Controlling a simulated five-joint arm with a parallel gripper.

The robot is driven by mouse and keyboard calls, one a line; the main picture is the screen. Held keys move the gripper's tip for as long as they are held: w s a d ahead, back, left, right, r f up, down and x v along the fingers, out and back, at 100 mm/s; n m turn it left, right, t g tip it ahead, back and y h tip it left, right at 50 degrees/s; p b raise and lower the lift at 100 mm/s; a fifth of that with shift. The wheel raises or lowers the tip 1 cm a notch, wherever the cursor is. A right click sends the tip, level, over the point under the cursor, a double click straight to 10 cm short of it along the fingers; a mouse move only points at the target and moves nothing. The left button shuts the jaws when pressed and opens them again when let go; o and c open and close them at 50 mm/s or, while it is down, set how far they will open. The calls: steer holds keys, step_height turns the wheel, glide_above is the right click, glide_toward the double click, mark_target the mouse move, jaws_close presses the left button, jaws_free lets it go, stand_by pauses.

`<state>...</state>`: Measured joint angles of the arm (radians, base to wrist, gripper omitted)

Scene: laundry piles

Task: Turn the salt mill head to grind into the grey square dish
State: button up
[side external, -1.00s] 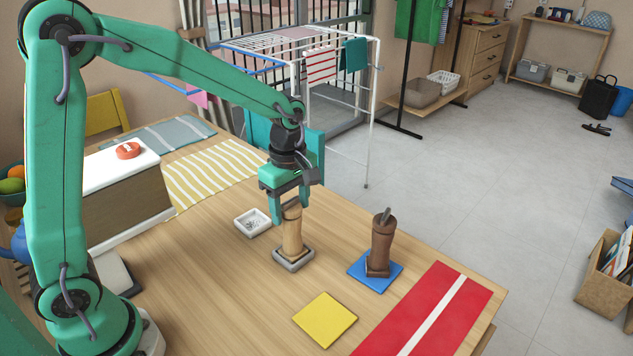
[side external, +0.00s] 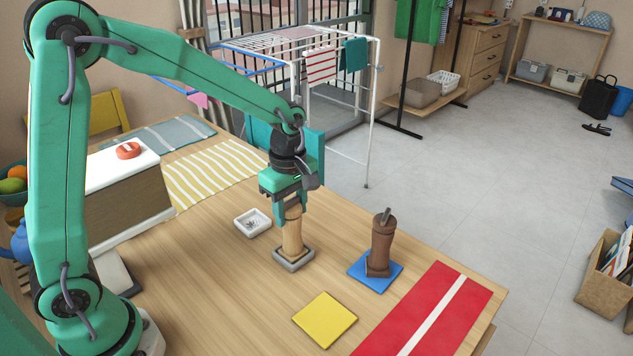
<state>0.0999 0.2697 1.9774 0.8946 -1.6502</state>
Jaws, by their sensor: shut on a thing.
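A light wooden mill (side external: 292,238) stands upright, its foot in or on a grey square dish (side external: 294,260); which of the two I cannot tell. My gripper (side external: 290,206) points down from above and is shut on the head of this mill, partly hiding it. A dark brown mill (side external: 381,245) with a grey piece on top stands upright on a blue square mat (side external: 366,284) to the right. The pictures show no label telling which mill holds salt. Any grounds inside the grey dish are too small to see.
A small white square dish (side external: 241,224) with dark specks lies left of the held mill. A yellow square (side external: 325,319) and a red runner with a white stripe (side external: 442,301) lie toward the front. A white-topped wooden box (side external: 126,205) stands left. Bare tabletop lies between.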

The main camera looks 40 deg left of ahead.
steer(key=m, duration=0.4)
steer(key=shift+m, duration=1.9)
steer(key=o, duration=0.6)
steer(key=shift+r, duration=3)
steer(key=shift+n, duration=0.3)
